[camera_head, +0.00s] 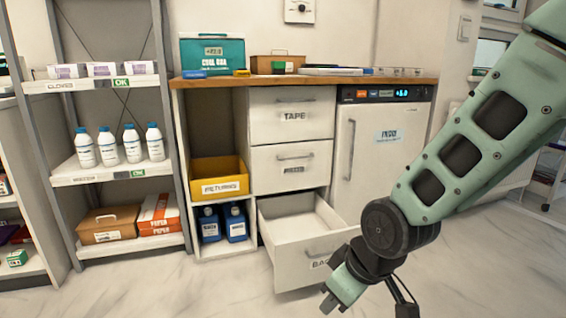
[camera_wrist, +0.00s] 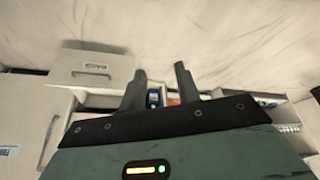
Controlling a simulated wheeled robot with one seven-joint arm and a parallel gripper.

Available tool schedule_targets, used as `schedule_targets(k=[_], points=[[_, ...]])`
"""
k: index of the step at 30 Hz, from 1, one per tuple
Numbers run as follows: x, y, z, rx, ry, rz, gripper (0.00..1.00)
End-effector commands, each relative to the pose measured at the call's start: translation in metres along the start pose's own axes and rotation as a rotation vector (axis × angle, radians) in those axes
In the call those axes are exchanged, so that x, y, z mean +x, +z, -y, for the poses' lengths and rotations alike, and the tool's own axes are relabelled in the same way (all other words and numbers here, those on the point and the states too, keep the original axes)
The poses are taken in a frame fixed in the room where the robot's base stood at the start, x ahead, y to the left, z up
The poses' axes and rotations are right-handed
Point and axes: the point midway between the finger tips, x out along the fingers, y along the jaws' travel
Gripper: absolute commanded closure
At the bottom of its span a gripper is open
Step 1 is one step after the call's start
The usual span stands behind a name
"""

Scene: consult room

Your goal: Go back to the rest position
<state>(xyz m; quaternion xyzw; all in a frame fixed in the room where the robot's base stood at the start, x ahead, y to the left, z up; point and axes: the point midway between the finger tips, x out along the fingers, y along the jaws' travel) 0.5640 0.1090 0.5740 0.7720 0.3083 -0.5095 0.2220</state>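My gripper (camera_head: 343,292) hangs low at the end of my green arm, in front of the open bottom drawer (camera_head: 300,238), at its right side. In the head view it overlaps the drawer's front; I cannot tell whether they touch. In the wrist view my gripper (camera_wrist: 160,72) has two dark fingers standing apart with nothing held between them. The drawer is pulled out and looks empty inside.
The TAPE drawer (camera_head: 292,101) and the middle drawer (camera_head: 290,168) are shut. A small white fridge (camera_head: 368,150) stands right of them. A shelf rack with white bottles (camera_head: 108,147) is at left. The pale floor (camera_head: 480,270) at right looks clear.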

Motion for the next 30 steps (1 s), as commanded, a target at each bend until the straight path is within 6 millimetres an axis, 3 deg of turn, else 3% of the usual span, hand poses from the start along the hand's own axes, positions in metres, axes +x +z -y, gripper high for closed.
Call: schedule_targets(k=[1,3,9,14,23,30], points=[[-0.024,0.011,0.016,0.016,-0.021,0.037,0.67],[-0.046,0.030,0.035,0.041,-0.045,0.100,0.67],[-0.096,0.082,0.071,0.093,-0.061,0.254,0.67],[-0.129,0.121,0.088,0.125,-0.039,0.362,0.67],[-0.188,0.092,0.085,0.126,-0.043,0.361,0.67],[-0.253,0.065,0.083,0.125,-0.044,0.360,0.67]])
